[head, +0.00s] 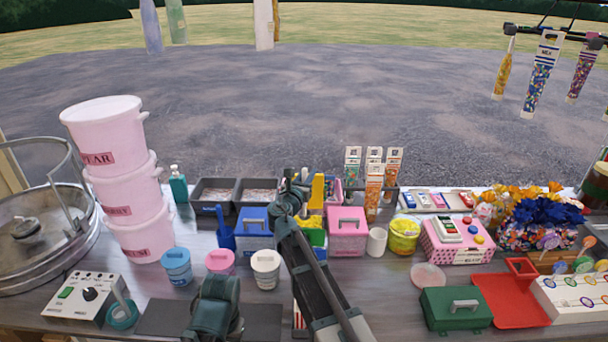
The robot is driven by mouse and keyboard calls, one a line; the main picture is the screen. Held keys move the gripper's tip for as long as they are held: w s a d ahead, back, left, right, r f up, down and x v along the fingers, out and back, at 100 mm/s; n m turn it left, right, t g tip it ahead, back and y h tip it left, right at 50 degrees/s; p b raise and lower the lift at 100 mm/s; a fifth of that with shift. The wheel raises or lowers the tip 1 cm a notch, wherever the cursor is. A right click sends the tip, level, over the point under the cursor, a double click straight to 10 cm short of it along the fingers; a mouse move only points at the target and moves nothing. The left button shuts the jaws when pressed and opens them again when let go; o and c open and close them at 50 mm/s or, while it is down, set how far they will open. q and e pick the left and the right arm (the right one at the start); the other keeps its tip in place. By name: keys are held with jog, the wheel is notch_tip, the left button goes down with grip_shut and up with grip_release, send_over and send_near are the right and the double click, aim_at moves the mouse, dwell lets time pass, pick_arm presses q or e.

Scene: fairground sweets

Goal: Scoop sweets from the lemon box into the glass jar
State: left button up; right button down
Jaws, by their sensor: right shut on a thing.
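My right gripper (300,192) is over the row of boxes at the table's middle and is shut on what looks like a yellow scoop (317,190), which stands upright. Just below it, an open box with yellow sweets (314,221), apparently the lemon box, sits between a blue lidded box (255,222) and a pink lidded box (348,232). My right arm covers part of it. Whether the scoop touches the sweets is hard to tell. I cannot pick out the glass jar for certain. My left arm shows at the bottom, but its gripper is not in view.
A blue scoop (225,229) stands left of the blue box. Small tubs (266,270) are in front. A white cup (377,241) and yellow tub (405,236) stand to the right. Pink buckets (115,160) are stacked at left. A green case (455,309) lies front right.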

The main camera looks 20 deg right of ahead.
jog(key=shift+f, duration=0.15)
jog(key=shift+f+b, duration=1.95)
jog(key=shift+b, duration=0.05)
jog(key=shift+f, duration=0.1)
jog(key=shift+s+f+b, duration=0.2)
jog(key=shift+f+b, duration=1.9)
jog(key=shift+b, duration=0.05)
notch_tip(320, 180, up, 8)
jog(key=p, duration=0.8)
jog(key=shift+r, duration=0.1)
